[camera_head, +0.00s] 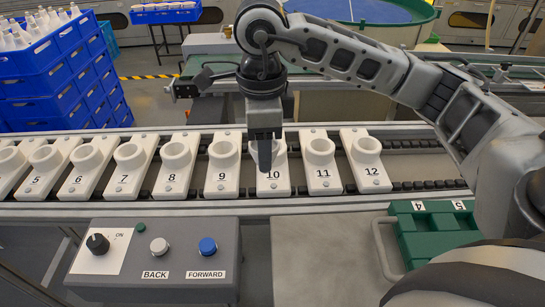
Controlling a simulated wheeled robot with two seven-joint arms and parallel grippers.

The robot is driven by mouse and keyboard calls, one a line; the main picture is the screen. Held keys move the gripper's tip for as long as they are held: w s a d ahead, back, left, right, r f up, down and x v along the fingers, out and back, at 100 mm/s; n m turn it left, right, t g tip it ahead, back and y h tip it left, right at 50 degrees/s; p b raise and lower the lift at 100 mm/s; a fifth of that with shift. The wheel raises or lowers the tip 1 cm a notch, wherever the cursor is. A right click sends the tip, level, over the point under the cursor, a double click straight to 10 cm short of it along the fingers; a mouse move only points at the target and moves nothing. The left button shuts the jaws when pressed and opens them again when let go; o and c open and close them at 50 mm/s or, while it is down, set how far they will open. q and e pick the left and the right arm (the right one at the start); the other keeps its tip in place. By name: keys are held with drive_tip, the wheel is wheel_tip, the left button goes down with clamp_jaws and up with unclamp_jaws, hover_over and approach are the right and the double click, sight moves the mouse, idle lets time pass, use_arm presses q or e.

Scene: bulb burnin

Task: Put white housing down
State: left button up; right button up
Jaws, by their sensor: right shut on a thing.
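White housings, each with a round cup and a printed number, lie in a row on the conveyor (410,153). My right gripper (265,165) points straight down at the white housing 10 (273,185) and is shut on its cup, whose front left part the fingers hide. Housing 10 lines up with white housing 9 (222,178) on its left and white housing 11 (322,178) on its right. It appears to be at the same height as they are; I cannot tell whether a small gap is under it. My left gripper is not in view.
A grey control box (185,275) with a knob (97,243), a white BACK button (159,246) and a blue FORWARD button (207,246) stands in front. A green tray (440,240) is at the right. The grey plate (325,262) between them is clear. Blue crates (60,85) are stacked at the back left.

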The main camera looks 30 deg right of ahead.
drive_tip(key=s+d+r+m, duration=0.25)
drive_tip(key=d+m, duration=0.35)
drive_tip(key=m, duration=0.4)
drive_tip(key=s+d+r+m, duration=0.25)
drive_tip(key=d+m, duration=0.25)
drive_tip(key=m, duration=0.5)
drive_tip(key=w+a+f, duration=0.1)
drive_tip(key=w+f, duration=0.2)
drive_tip(key=w, duration=0.1)
drive_tip(key=w+a+f, duration=0.1)
drive_tip(key=w+f, duration=0.2)
drive_tip(key=w, duration=0.2)
drive_tip(key=w+a+f+b, duration=0.1)
drive_tip(key=w+f, duration=0.2)
drive_tip(key=w, duration=0.1)
drive_tip(key=shift+w+a+f, duration=0.15)
drive_tip(key=shift+w+a, duration=0.05)
drive_tip(key=shift+w, duration=0.15)
wheel_tip(320, 180, down, 3)
drive_tip(key=shift+w+f, duration=0.1)
